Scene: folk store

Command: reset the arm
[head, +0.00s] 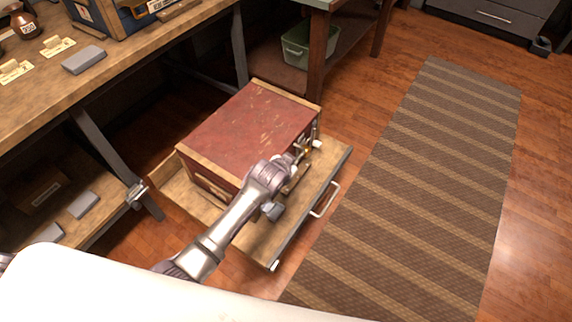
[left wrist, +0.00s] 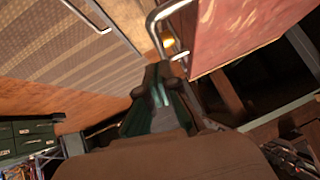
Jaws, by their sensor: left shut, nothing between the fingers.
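My left arm reaches from the bottom left across the front of a red box with wooden edges (head: 250,120). My left gripper (head: 308,146) is at the box's right front side, partly hard to make out at this size. In the left wrist view the gripper (left wrist: 160,80) is shut and empty. The red box (left wrist: 235,28) shows close by to its right, and a curved metal handle (left wrist: 155,22) is just beyond the fingers. Whether the fingers touch the box or handle I cannot tell. My right gripper is not in view.
The box stands on a low wooden platform (head: 262,240) with a metal handle (head: 326,200). A wooden workbench (head: 35,105) is at the left, and a green bin (head: 297,45) sits on a shelf behind. A striped rug (head: 420,190) lies clear at the right.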

